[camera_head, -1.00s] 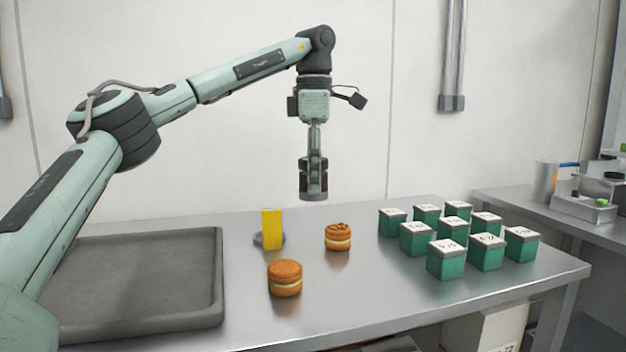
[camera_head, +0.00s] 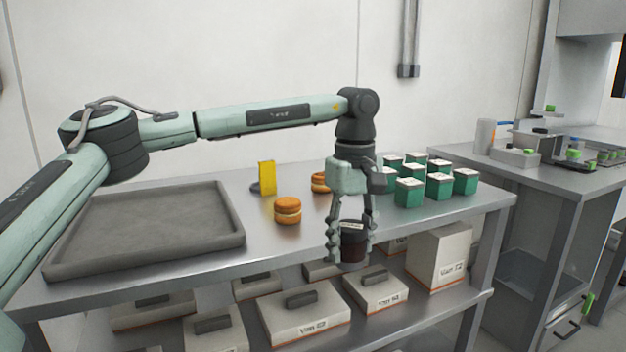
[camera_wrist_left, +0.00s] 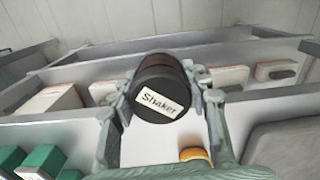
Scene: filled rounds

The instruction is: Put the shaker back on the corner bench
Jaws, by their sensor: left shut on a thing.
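The shaker (camera_head: 352,246) is a dark, round container with a black lid. Its white "Shaker" label faces the camera in the left wrist view (camera_wrist_left: 160,100). My left gripper (camera_head: 350,238) points down with its fingers shut around the shaker's sides, and it also shows in the wrist view (camera_wrist_left: 160,92). In the head view the shaker hangs upright in front of the near edge of the middle table. A second grey bench (camera_head: 478,172) stands at the right, and I take it for the corner bench. My right gripper is out of view.
The middle table (camera_head: 290,245) holds a grey tray (camera_head: 65,268), a yellow block (camera_head: 267,178), two filled rounds (camera_head: 288,210) and several green tins (camera_head: 408,192). Boxes (camera_head: 303,311) fill its lower shelf. The right bench carries a bottle (camera_head: 485,137) and equipment; its near left top looks bare.

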